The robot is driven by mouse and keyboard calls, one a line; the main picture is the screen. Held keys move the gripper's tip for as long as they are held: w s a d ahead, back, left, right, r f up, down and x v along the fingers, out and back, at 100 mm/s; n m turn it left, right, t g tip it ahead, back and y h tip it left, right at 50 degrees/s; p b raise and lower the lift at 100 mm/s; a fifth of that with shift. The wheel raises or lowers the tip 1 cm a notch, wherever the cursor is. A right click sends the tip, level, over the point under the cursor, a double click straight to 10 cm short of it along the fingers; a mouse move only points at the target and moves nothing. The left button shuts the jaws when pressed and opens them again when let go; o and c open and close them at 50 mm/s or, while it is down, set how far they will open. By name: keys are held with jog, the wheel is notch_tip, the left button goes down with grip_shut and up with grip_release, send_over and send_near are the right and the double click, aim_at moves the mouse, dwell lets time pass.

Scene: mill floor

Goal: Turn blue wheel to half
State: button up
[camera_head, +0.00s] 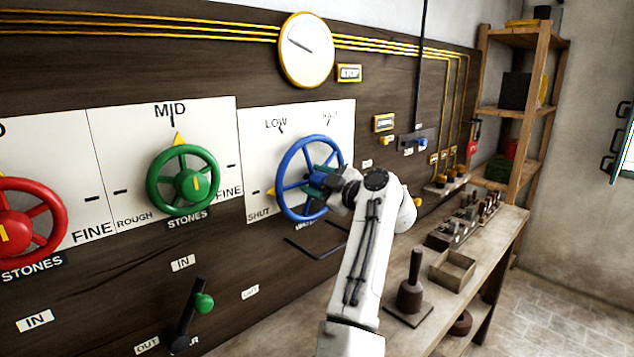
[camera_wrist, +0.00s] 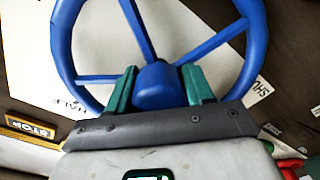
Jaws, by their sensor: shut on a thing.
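The blue wheel (camera_head: 285,176) is mounted on a white dial plate (camera_head: 256,135) on the dark wooden wall, with the marks SHUT at lower left, LOW at upper left and HALF at upper right. A yellow pointer (camera_head: 271,192) shows at the wheel's left rim, near SHUT. My gripper (camera_head: 322,184) is at the wheel's centre. In the wrist view its green fingers (camera_wrist: 158,84) are on either side of the blue hub (camera_wrist: 157,87), shut on it. The wheel's rim and spokes show around them. My arm hides the plate's lower right in the head view.
A green wheel (camera_head: 161,181) and a red wheel (camera_head: 47,205) are on the wall to the left. A lever with a green knob (camera_head: 204,302) is below. A workbench (camera_head: 489,243) with a wooden box (camera_head: 452,270) and a dark stamp-like tool (camera_head: 411,288) stands at right.

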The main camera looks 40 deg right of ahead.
jog(key=shift+c, duration=0.8)
jog(key=shift+f, duration=0.1)
